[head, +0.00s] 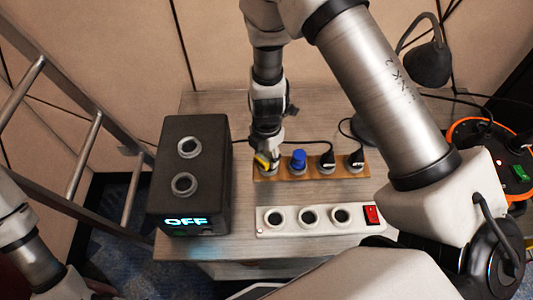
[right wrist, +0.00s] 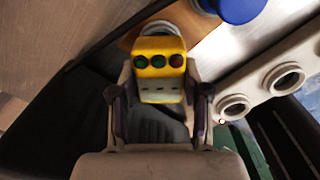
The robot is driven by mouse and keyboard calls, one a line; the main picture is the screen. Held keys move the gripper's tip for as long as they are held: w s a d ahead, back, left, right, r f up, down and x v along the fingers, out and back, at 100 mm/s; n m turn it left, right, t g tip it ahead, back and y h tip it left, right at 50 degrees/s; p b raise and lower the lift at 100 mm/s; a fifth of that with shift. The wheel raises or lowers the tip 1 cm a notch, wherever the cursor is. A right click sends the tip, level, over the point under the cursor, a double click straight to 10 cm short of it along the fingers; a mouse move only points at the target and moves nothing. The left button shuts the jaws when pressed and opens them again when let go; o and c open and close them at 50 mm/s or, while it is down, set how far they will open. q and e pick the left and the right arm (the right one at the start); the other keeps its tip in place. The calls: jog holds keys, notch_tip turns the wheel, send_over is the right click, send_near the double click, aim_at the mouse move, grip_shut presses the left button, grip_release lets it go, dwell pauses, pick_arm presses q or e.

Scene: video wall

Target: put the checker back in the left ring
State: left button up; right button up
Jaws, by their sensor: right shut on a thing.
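The yellow checker (right wrist: 159,66) with three small round lights is held between the fingers of my right gripper (right wrist: 158,88) in the right wrist view. In the head view the right gripper (head: 266,158) points down over the left end of the wooden strip (head: 294,177), and only a bit of yellow shows. The left ring (right wrist: 168,29) shows just beyond the checker's far end. The checker overlaps the ring in the picture; I cannot tell whether it sits inside it. My left gripper is not in view; only part of the left arm shows at lower left.
A blue plug (head: 298,160) and two black plugs (head: 327,159) stand in the strip. A white socket bar (head: 281,231) with a red switch (head: 372,214) lies in front. A black box (head: 200,145) reading OFF stands at left. A ladder leans further left.

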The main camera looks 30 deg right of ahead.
jog(key=shift+b, duration=0.45)
dwell(0.6)
dwell(0.4)
jog(key=shift+f+b, duration=0.15)
jog(key=shift+b, duration=0.3)
jog(key=shift+f+b, duration=0.95)
jog(key=shift+b, duration=0.2)
dwell(0.4)
jog(key=shift+r, duration=0.1)
jog(key=o, duration=1.8)
jog(key=shift+c, duration=0.2)
